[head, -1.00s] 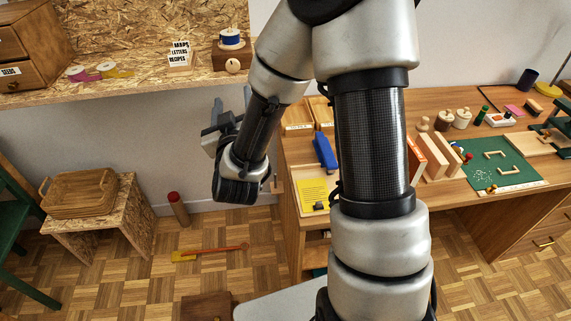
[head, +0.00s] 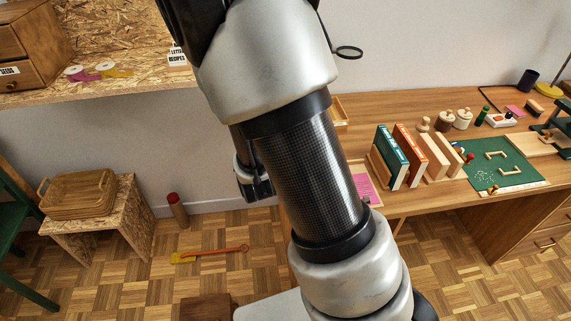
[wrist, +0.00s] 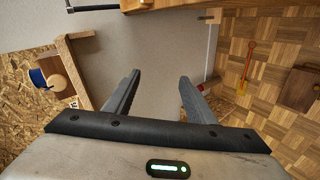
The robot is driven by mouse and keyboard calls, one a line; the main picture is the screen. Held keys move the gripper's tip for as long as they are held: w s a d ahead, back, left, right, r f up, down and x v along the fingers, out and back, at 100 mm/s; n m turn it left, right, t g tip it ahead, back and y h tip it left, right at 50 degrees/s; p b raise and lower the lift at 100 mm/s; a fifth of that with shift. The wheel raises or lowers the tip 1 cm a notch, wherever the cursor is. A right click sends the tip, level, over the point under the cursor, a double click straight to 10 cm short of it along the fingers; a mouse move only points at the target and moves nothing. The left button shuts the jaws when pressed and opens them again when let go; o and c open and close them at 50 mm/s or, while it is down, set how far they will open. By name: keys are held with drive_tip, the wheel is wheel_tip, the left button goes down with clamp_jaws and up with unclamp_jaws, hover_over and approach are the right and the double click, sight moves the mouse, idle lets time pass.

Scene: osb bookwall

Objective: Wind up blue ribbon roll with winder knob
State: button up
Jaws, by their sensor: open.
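The blue ribbon roll (wrist: 38,78) shows at the left of the wrist view, blue with a white part. Beside it is a round, pale wooden winder knob (wrist: 58,82) on a wooden block. In the head view my arm hides both. My gripper (wrist: 160,82) is open and empty, its two fingers apart over bare wall and floor. The roll and knob lie left of the fingers, clear of them. In the head view my gripper's jaws are hidden behind my arm.
A particle-board shelf (head: 150,88) holds pink ribbon (head: 78,73), yellow ribbon (head: 118,73) and a lettered card (head: 178,54). The desk (head: 440,204) at right carries books (head: 391,157) and a green mat (head: 505,171). A basket (head: 78,196) stands at left.

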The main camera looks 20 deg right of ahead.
drive_tip(key=s+d+n+g+h, duration=0.2)
drive_tip(key=s+d+n+g, duration=0.2)
drive_tip(key=d, duration=0.3)
drive_tip(key=shift+s+d+n, duration=0.3)
drive_tip(key=shift+s+n, duration=0.2)
drive_tip(key=shift+s, duration=0.35)
drive_tip(key=s+a+r+m+g+y, duration=0.1)
drive_tip(key=s+a+r+m+y, duration=0.15)
drive_tip(key=s+r+m, duration=0.75)
drive_tip(key=s+a+r+m+g+y, duration=0.1)
drive_tip(key=s+a+r+m, duration=0.2)
drive_tip(key=s+r+m, duration=0.7)
wheel_tip(320, 180, up, 14)
drive_tip(key=w+n+p, duration=0.1)
drive_tip(key=p, duration=1.3)
drive_tip(key=shift+r, duration=0.25)
